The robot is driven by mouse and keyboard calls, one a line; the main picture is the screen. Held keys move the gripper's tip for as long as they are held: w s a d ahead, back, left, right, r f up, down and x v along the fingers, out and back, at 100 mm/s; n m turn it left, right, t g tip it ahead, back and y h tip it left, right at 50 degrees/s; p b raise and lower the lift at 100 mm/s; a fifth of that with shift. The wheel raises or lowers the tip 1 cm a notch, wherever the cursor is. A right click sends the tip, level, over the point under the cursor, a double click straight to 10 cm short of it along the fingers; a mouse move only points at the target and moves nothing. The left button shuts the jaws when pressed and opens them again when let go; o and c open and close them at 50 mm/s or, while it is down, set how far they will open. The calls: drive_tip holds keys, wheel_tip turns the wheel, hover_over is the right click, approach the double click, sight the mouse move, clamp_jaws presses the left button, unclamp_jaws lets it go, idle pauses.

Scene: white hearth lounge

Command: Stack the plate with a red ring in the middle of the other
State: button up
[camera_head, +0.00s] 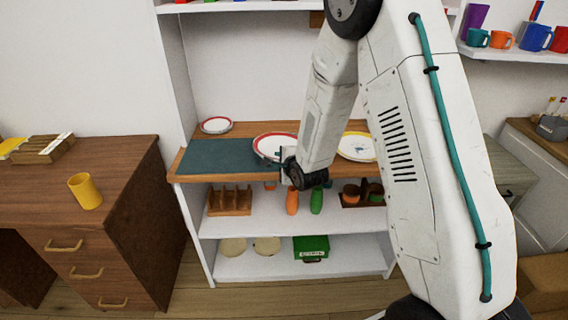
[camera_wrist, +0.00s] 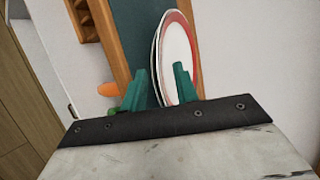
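A white plate with a red ring (camera_head: 272,140) lies on the wooden shelf top, at the right end of the dark teal mat. It also shows in the wrist view (camera_wrist: 178,55), seen nearly edge-on; a second white edge beside it may be its underside or another plate. A white plate with a yellow ring (camera_head: 357,149) lies to the right, partly hidden by my arm. A smaller red-ringed plate (camera_head: 216,125) lies at the back left. My gripper (camera_wrist: 162,85) has its teal fingers apart, on either side of the near rim of the red-ringed plate.
The dark teal mat (camera_head: 225,156) left of the gripper is bare. Below the shelf top (camera_head: 186,158) stand a wooden rack (camera_head: 230,201), orange and green bottles and a green box (camera_head: 311,249). A brown desk with a yellow mug (camera_head: 85,192) stands at left.

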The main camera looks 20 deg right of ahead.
drive_tip(key=shift+x, duration=0.95)
clamp_jaws()
drive_tip(key=shift+w+d, duration=0.25)
drive_tip(key=shift+d, duration=0.55)
